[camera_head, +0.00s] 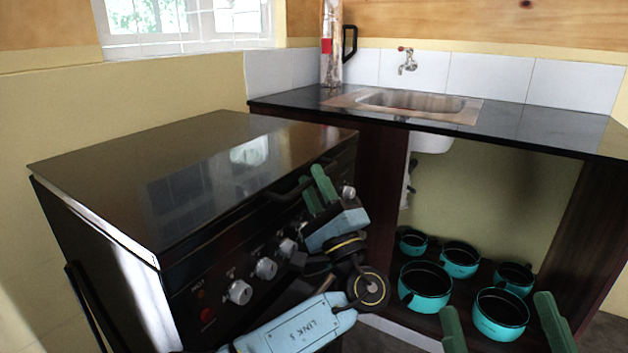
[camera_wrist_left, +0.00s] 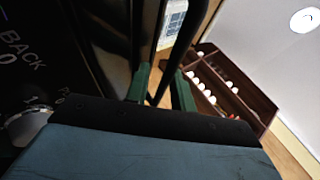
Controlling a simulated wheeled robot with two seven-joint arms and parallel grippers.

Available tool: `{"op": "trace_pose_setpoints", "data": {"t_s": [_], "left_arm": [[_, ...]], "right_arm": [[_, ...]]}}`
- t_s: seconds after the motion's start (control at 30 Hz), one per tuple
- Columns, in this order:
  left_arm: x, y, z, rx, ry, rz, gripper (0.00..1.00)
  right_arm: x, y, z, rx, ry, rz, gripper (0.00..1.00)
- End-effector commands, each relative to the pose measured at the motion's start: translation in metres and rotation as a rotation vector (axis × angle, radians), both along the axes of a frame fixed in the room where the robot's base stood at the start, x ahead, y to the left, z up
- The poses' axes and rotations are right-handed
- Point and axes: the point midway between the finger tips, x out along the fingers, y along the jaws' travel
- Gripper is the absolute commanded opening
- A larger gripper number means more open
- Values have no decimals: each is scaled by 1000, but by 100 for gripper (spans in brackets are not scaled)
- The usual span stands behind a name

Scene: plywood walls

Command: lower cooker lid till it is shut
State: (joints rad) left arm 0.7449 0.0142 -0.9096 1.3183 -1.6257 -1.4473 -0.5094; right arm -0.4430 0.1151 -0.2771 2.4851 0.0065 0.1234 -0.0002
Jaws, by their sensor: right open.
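The cooker (camera_head: 180,270) stands at the left, with knobs along its front panel. Its dark glossy lid (camera_head: 190,180) lies flat across the top and reflects the window; I see no clear gap under it. My left gripper (camera_head: 319,188) is at the right end of the cooker's front, by a black bar handle (camera_head: 290,190). In the left wrist view a dark bar runs between the left gripper's green fingers (camera_wrist_left: 160,90); whether they grip it I cannot tell. My right gripper (camera_head: 503,325) is open and empty at the bottom right, in front of the pots.
A black counter (camera_head: 540,128) with a sink (camera_head: 410,102) and tap stands behind and right of the cooker. Several teal pots (camera_head: 425,285) sit on the low shelf under it. The wrist view shows a brown shelf unit (camera_wrist_left: 235,90) with white items.

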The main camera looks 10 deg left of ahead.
Motion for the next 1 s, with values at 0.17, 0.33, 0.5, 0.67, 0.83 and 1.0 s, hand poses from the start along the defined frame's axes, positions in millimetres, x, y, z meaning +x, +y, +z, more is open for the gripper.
{"op": "trace_pose_setpoints", "data": {"t_s": [0.17,0.33,0.5,0.67,0.83,1.0], "left_arm": [[2,3,-1,-4,5,7,32],[0,2,-2,-4,4,7,32],[-14,-10,-14,-4,5,4,32],[-37,-30,-36,-1,6,2,32],[-61,-50,-58,-1,4,0,32],[-76,-63,-73,-1,1,0,32]], "right_arm": [[0,0,0,0,1,0,96],[0,0,0,-1,3,0,96],[3,0,-2,-16,54,-1,96],[7,1,-9,-39,129,-1,96],[14,1,-23,-69,221,-5,96],[17,0,-32,-86,273,-10,96]]}}
